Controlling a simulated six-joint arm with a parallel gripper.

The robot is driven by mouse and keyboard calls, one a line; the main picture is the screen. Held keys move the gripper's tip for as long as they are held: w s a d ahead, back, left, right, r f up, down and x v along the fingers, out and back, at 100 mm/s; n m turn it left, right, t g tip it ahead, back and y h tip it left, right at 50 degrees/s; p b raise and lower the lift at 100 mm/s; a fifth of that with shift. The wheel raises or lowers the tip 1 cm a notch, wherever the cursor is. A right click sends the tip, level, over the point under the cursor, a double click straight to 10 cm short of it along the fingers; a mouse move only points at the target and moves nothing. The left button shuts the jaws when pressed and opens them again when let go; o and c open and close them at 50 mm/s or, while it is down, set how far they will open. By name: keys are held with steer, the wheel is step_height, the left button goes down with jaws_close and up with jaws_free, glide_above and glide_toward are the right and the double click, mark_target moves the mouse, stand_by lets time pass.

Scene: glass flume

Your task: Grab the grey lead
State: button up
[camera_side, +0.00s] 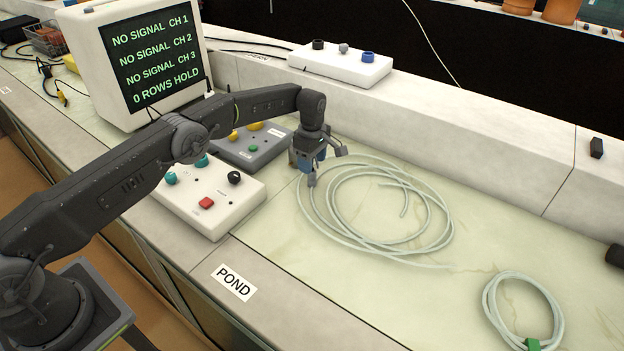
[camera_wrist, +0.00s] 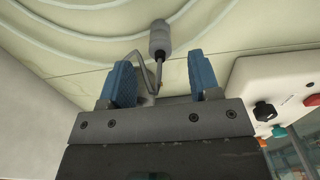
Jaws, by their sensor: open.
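In the wrist view, the grey lead (camera_wrist: 160,40) shows a grey cylindrical end with a dark collar. A thin grey length runs down from it, bent on its left side, into the gap between my fingers. My gripper (camera_wrist: 162,82) is open, with one blue pad on each side of this gap and neither seen pressing on the lead. In the side view, my gripper (camera_side: 322,166) points down just left of the large pale coil. I cannot clearly tell the lead from my fingers there.
A large pale coil (camera_side: 440,212) lies right of my gripper; a smaller coil (camera_side: 491,312) with a green piece lies lower right. A white control box (camera_side: 232,207) and grey box (camera_side: 238,153) stand left. Another white box (camera_side: 340,68) sits on the back ledge.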

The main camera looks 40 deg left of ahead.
mark_target(312, 178)
step_height(312, 178, down, 4)
steer(key=shift+f, duration=0.1)
steer(key=shift+c, duration=0.3)
steer(key=c, duration=1)
steer(key=shift+o, duration=0.2)
